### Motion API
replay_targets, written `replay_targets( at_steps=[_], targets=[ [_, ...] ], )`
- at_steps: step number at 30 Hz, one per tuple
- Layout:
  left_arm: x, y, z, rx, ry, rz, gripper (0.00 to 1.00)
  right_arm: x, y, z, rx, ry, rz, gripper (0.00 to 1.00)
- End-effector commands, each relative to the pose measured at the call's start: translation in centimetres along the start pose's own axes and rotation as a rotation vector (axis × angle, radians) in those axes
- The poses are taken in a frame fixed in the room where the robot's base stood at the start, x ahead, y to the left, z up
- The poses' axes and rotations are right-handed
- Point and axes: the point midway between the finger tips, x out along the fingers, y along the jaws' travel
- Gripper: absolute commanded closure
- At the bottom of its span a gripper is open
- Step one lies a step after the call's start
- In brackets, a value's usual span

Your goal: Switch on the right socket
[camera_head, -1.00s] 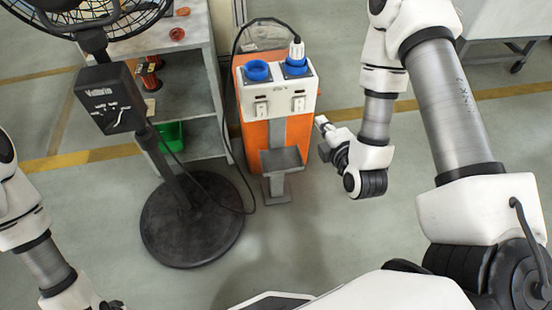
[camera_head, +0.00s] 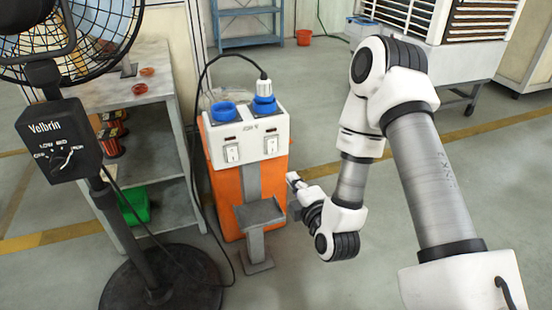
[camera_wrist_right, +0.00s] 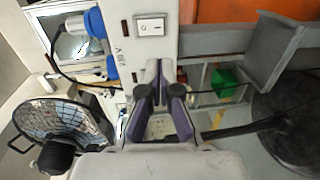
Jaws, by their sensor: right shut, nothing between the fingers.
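The socket box has a white top panel (camera_head: 247,140) on an orange body. The right socket (camera_head: 264,105) is blue and has a white plug (camera_head: 264,87) in it. The right switch (camera_head: 271,146) is a white rocker below that socket; it shows also in the right wrist view (camera_wrist_right: 150,27). The left socket (camera_head: 223,112) is blue and has no plug; its switch (camera_head: 232,154) is below. My right gripper (camera_wrist_right: 159,68) is shut and empty, in front of the panel. The right switch is above its fingertips in the right wrist view. My left gripper is out of view.
A fan on a stand (camera_head: 58,140) is left of the box, with a black cable from the plug hanging nearby. A shelf table (camera_head: 150,90) is behind it. A grey step (camera_head: 260,214) juts from the box front. Floor to the right is open.

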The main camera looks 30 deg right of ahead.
Motion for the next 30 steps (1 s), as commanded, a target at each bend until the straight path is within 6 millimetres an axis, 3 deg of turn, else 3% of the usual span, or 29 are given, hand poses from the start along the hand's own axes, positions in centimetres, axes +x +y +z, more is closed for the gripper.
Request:
replay_targets(
  at_steps=[2, 12, 18, 30],
  targets=[
    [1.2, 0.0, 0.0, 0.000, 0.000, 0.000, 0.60, 1.4, -0.3, 0.0, 0.001, -0.002, 0.006, 1.00],
    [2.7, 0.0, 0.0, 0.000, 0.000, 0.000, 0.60, 8.7, -0.3, 0.0, -0.001, -0.001, 0.004, 1.00],
    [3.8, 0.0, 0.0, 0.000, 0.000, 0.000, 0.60, 12.0, -0.2, 0.0, 0.000, 0.000, 0.001, 1.00],
    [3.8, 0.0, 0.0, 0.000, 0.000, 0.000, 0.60, 12.9, -0.1, 0.0, 0.000, 0.000, -0.001, 1.00]
  ],
)
